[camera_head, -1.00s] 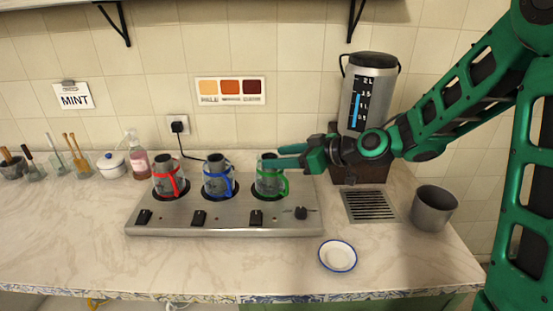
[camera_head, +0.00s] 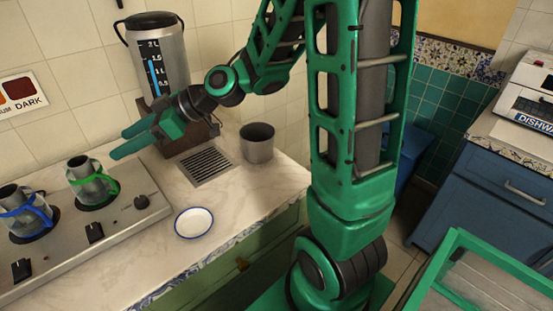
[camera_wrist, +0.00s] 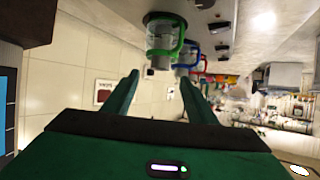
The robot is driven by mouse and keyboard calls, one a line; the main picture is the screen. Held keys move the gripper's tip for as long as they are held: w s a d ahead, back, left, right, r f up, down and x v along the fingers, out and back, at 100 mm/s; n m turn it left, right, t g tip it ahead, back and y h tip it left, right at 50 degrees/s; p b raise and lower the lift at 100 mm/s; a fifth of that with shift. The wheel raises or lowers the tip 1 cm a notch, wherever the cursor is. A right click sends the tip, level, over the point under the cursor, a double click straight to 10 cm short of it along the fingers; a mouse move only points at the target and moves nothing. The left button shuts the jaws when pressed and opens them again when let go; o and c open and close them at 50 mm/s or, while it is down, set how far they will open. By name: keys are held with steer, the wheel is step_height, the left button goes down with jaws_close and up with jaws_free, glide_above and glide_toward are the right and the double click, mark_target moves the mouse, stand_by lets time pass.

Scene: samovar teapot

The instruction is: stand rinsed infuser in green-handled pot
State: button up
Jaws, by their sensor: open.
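The green-handled pot (camera_head: 97,187) is a clear pot standing on the steel warmer at left in the head view. It also shows upside down at the top of the wrist view (camera_wrist: 162,28). A grey cylindrical piece (camera_wrist: 160,62) stands at its mouth; I cannot tell whether it is the infuser. My gripper (camera_head: 121,143) is open and empty, above and to the right of the pot and apart from it. In the wrist view its two fingers (camera_wrist: 157,92) are spread, with nothing held between them.
The blue-handled pot (camera_head: 32,215) stands left on the warmer (camera_head: 130,228). A tall urn (camera_head: 158,52) stands behind my gripper. A drain grille (camera_head: 207,166), grey cup (camera_head: 257,150) and empty blue-rimmed dish (camera_head: 194,222) are to the right. The counter around the dish is clear.

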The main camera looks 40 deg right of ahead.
steer(key=s+d+f+m+g+h, duration=0.1)
steer(key=s+d+f+m+h, duration=0.3)
steer(key=d, duration=0.4)
steer(key=s+d+f+m+g+h, duration=0.2)
steer(key=s+d+f+h, duration=0.1)
steer(key=s+d, duration=0.35)
steer(key=s+d+m+g+h, duration=0.1)
steer(key=s+d+m+g, duration=0.1)
steer(key=s+d+m, duration=0.3)
steer(key=s+d+m+g+h, duration=0.2)
steer(key=s+d+m, duration=0.4)
steer(key=s, duration=0.8)
steer(key=shift+s+d+r+h, duration=0.2)
steer(key=shift+d+h, duration=0.1)
steer(key=shift+d, duration=0.95)
